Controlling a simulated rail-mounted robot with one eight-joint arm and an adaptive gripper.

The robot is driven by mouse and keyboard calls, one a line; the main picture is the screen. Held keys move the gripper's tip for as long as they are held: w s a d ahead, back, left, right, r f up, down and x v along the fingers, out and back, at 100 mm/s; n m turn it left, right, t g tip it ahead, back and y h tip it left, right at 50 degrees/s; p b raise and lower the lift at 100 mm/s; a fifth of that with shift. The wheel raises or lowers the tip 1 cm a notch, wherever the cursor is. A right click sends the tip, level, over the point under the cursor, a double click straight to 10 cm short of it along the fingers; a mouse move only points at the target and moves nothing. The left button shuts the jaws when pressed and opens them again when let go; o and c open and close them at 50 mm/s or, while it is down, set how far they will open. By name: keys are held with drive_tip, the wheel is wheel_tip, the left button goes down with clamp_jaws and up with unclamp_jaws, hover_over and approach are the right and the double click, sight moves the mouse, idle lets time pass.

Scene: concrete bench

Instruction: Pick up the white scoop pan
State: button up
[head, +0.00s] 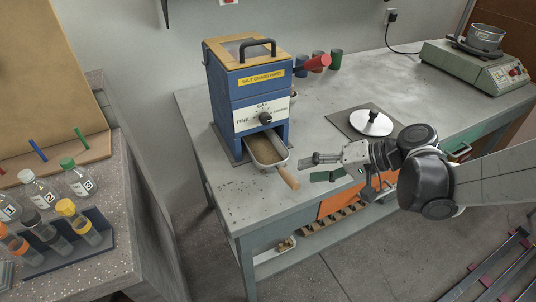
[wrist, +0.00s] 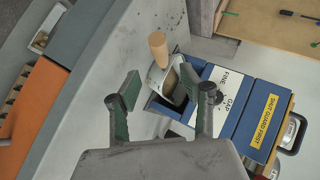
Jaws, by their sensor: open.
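The white scoop pan (head: 282,164) sits in the lower opening of the blue grinder (head: 222,97), with brownish material inside.
A metal disc with a knob (head: 372,123) lies on a dark mat right of the grinder. Several coloured cups (head: 336,59) stand behind. A green scale-like unit (head: 478,68) bears a metal pot (head: 485,37). Bottles and tubes (head: 80,222) stand on the left counter.

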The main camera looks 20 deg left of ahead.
sight(287, 176)
drive_tip(key=shift+s+b+x, duration=0.2)
drive_tip(key=shift+b+x, duration=0.6)
drive_tip(key=shift+x, duration=2.9)
drive_tip(key=shift+c, duration=0.5)
clamp_jaws()
